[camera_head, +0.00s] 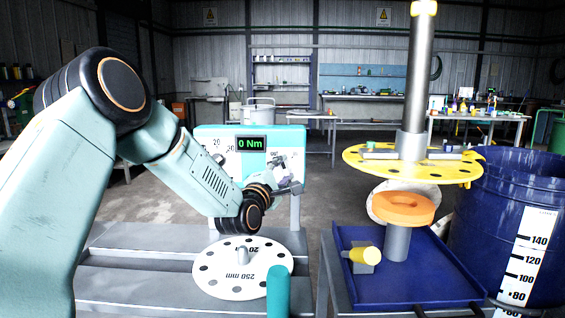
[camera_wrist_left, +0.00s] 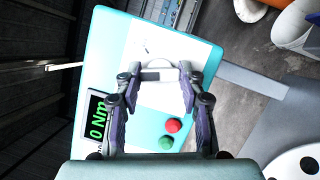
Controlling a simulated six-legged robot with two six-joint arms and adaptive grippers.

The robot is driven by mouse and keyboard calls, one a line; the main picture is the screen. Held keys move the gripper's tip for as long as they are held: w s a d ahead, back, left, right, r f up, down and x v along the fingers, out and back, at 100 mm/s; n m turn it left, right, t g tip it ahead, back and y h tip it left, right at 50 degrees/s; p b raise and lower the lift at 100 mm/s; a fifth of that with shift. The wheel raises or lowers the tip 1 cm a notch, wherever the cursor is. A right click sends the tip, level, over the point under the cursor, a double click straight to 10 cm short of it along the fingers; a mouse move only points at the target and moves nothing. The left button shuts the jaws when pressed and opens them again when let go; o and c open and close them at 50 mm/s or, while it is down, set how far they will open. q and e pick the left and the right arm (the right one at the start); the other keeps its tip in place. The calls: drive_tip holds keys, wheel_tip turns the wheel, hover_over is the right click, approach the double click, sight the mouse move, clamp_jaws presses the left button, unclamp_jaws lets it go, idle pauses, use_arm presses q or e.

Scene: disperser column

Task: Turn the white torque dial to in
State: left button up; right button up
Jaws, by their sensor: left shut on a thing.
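The white torque dial (camera_wrist_left: 163,97) is on the panel face, between the fingers of my left gripper (camera_wrist_left: 160,76) in the left wrist view. The fingers are closed on its sides. In the head view, my left arm reaches in from the left and its gripper (camera_head: 284,175) is at the right part of the teal and white panel (camera_head: 215,137). The wrist and fingers hide much of the dial there, so its pointer cannot be read. The green display (camera_head: 251,144) reads 0 Nm. My right gripper is not in view.
A red button (camera_wrist_left: 172,125) and a green button (camera_wrist_left: 166,142) are close to the left gripper's fingers. A white perforated disc (camera_head: 230,284) lies in front of the panel. To the right are a yellow disc (camera_head: 365,167) on a shaft, a blue tray (camera_head: 345,237) and a blue drum (camera_head: 490,215).

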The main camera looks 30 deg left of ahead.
use_arm(q)
drive_tip(key=m+g+p, duration=0.1)
drive_tip(key=m+p, duration=0.1)
drive_tip(key=p, duration=0.1)
drive_tip(key=m+g+p, duration=0.1)
drive_tip(key=m+p, duration=0.2)
drive_tip(key=r+m+g+p, duration=0.1)
drive_tip(key=m+p, duration=0.1)
drive_tip(key=p, duration=0.1)
drive_tip(key=shift+m+h, duration=0.3)
drive_tip(key=shift+f+m+g+y+p, duration=0.1)
drive_tip(key=shift+m+g+y+p, duration=0.45)
drive_tip(key=shift+m+p, duration=1.15)
drive_tip(key=shift+p, duration=0.3)
drive_tip(key=o, duration=1.2)
drive_tip(key=shift+f, duration=0.1)
drive_tip(key=shift+c, duration=0.2)
drive_tip(key=shift+n+g, duration=0.25)
drive_tip(key=shift+n, duration=0.05)
drive_tip(key=v, duration=1.2)
